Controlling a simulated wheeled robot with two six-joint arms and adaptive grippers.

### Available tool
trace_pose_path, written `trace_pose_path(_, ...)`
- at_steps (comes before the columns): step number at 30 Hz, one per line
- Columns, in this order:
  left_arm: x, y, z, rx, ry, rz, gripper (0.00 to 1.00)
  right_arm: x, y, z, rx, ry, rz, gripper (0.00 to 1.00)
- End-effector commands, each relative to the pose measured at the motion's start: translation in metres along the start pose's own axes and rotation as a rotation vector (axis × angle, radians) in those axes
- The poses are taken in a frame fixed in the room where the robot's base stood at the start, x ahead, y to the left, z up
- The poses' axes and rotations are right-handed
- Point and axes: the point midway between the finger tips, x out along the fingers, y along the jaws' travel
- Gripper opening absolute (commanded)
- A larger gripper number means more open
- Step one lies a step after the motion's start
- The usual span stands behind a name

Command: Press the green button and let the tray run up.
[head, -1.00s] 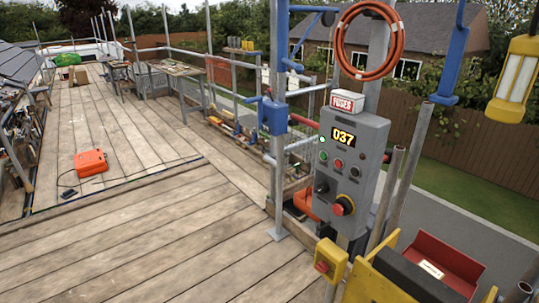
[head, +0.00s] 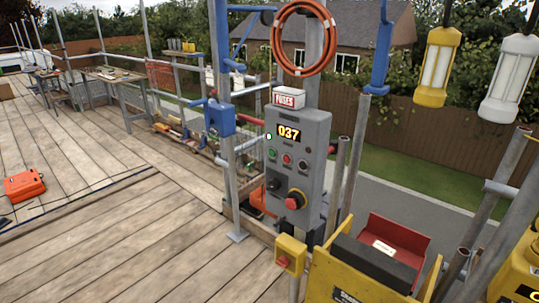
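A grey control box (head: 305,130) stands upright on a post right of the middle in the head view. Its lit display reads 037. A row of small buttons sits below the display: a green button (head: 272,153) at the left, a red one (head: 287,159) in the middle and a dark one at the right. Lower down are a black knob and a red mushroom button (head: 292,202) on a yellow and black base. A small green-white light shows at the box's left edge. The tray cannot be made out for certain. Neither of my grippers is in view.
A small yellow box with a red button (head: 284,262) stands low in front. A yellow bin (head: 365,275) holding a red container is at the lower right. Scaffold poles and rails surround the box. The plank deck (head: 120,230) at left is mostly clear, with an orange case (head: 25,185).

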Motion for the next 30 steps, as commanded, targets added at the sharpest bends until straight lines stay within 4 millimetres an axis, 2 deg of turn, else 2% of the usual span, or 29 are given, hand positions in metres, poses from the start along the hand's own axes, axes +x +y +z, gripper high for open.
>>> trace_pose_path(8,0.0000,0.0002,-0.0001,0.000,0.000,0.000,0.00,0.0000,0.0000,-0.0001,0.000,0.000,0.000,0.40)
trace_pose_path(16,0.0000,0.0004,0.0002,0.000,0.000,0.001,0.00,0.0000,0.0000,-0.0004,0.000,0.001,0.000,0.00)
trace_pose_path(30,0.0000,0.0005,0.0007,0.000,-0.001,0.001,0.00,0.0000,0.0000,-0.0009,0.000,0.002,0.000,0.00)
